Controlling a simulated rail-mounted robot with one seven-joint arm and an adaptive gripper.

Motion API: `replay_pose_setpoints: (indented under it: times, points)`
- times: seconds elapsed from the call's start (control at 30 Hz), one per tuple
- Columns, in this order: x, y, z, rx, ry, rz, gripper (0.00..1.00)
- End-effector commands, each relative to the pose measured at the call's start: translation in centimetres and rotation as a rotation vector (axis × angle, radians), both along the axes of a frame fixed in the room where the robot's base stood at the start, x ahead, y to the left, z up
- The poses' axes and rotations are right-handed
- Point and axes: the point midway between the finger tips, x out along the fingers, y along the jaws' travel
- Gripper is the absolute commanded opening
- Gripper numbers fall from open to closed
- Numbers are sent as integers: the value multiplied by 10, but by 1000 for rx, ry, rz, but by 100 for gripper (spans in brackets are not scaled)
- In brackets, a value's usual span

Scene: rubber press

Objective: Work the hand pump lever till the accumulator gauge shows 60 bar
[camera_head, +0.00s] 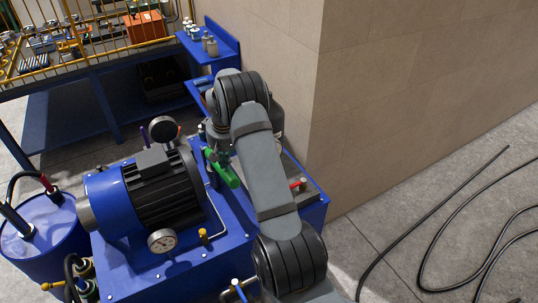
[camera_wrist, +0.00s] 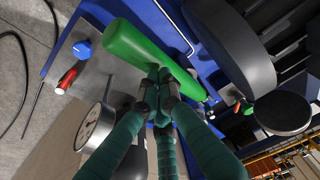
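The lever's green grip (camera_head: 224,175) slants beside the motor in the head view. In the wrist view the green grip (camera_wrist: 140,50) crosses the upper middle. My gripper (camera_wrist: 160,76) has its teal fingers drawn together, with the tips at the grip's lower edge. They look shut with nothing between them; whether they touch the grip is unclear. In the head view my arm hides most of the gripper. I cannot tell which is the accumulator's.
The blue motor (camera_head: 155,195) fills the pump unit's left side. The tiled wall corner (camera_head: 318,120) stands close behind. A blue drum (camera_head: 40,232) is at left. Black hoses (camera_head: 430,245) lie on the right floor.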

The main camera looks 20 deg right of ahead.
Motion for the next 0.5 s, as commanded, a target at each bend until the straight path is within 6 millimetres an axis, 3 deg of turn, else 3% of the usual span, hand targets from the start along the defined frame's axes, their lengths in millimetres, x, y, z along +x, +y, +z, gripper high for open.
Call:
replay_pose_setpoints:
  times: [0.5]
  points:
    - [0,0,-41,0,0,1,0]
